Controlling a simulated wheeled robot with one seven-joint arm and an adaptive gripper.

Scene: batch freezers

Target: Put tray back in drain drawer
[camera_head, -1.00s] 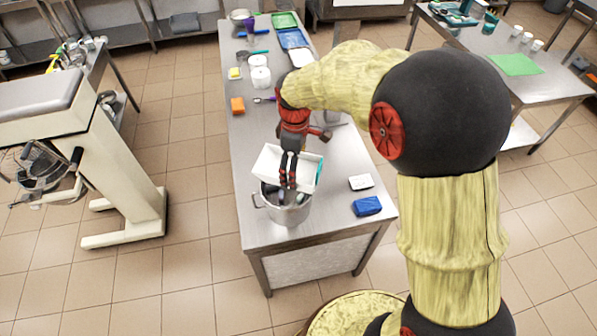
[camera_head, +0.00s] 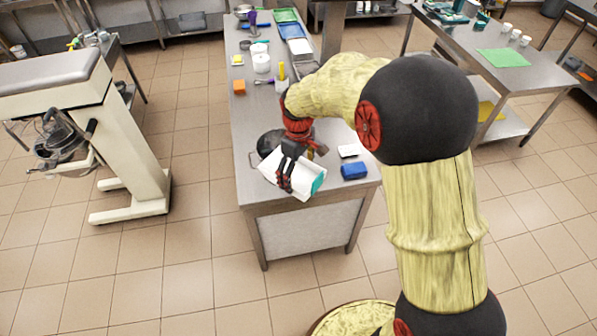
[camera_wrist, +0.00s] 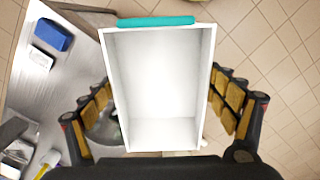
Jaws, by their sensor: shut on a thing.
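The tray is a white open box with a teal strip along one end. In the head view the tray (camera_head: 291,174) is tilted above the near end of the steel table. In the wrist view the tray (camera_wrist: 158,75) fills the middle, and its inside is empty. My gripper (camera_head: 286,178) is shut on it, with the fingers on both sides of the tray in the wrist view (camera_wrist: 158,105). The drain drawer cannot be made out in these frames.
A steel pot (camera_head: 268,143) stands on the table close behind the tray. A blue block (camera_head: 354,170) and a white block (camera_head: 348,151) lie to the right. A white machine (camera_head: 110,140) stands left across open floor. Another steel table (camera_head: 520,75) is at the right.

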